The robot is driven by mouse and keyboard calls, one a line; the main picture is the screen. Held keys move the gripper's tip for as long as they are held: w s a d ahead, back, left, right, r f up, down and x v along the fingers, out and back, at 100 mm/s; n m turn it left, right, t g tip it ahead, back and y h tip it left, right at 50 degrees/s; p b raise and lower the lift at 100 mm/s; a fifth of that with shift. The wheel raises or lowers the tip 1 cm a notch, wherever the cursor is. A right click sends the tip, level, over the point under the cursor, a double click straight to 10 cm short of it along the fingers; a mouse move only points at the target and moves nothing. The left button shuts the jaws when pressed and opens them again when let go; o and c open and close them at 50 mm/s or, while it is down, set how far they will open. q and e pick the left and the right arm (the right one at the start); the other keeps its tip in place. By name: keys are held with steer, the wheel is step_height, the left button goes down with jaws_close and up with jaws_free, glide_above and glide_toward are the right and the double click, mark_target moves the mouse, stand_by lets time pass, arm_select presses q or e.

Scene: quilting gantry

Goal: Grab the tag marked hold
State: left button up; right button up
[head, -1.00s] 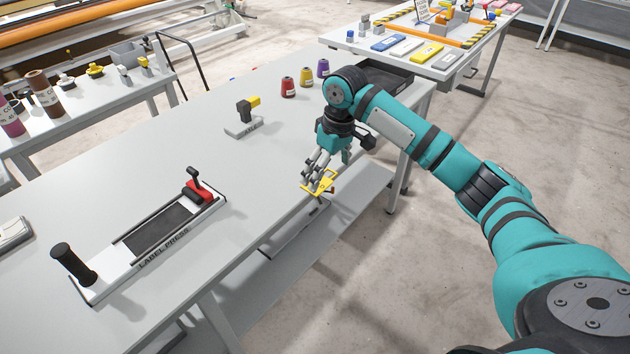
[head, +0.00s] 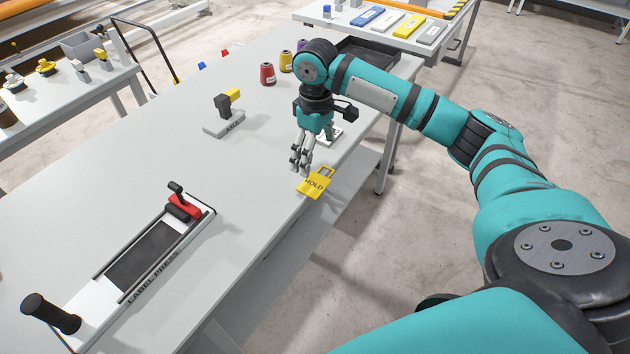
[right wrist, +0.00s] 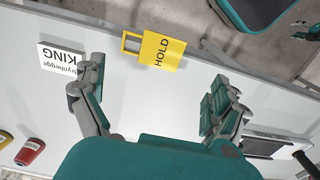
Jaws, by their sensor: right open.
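The yellow tag marked HOLD (head: 316,184) lies at the front edge of the grey table, its slotted end toward the back right. It also shows in the right wrist view (right wrist: 160,50), face up, beyond the fingertips. My right gripper (head: 301,166) is open and empty, pointing down just behind and left of the tag. In the right wrist view, its fingers (right wrist: 158,82) are spread wide with bare table between them. I cannot tell whether a finger touches the tag.
A white piece lettered KING (right wrist: 62,60) lies beside one finger. The label press (head: 150,255) is at front left. A small stand with a yellow-tipped block (head: 225,115), thread cones (head: 267,74) and a black tray (head: 372,52) are farther back. The table's middle is clear.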

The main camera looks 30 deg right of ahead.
mark_target(315, 185)
step_height(315, 185, down, 3)
steer(key=shift+w+f, duration=0.1)
steer(key=shift+f, duration=0.45)
steer(key=shift+a+f+p, duration=0.1)
steer(key=shift+f+p, duration=0.2)
step_height(315, 185, down, 4)
steer(key=shift+a+r+p, duration=0.1)
steer(key=shift+a+p, duration=0.05)
steer(key=shift+p, duration=0.25)
steer(key=shift+f, duration=0.4)
arm_select(q)
steer(key=shift+w+r, duration=0.8)
steer(key=shift+w, duration=0.15)
steer(key=shift+w+r+p, duration=0.25)
steer(key=shift+r+p, duration=0.2)
steer(key=shift+r, duration=0.05)
arm_select(e)
steer(key=shift+f, duration=0.25)
steer(key=shift+c, duration=0.3)
steer(key=shift+s, duration=0.2)
steer(key=c, duration=1)
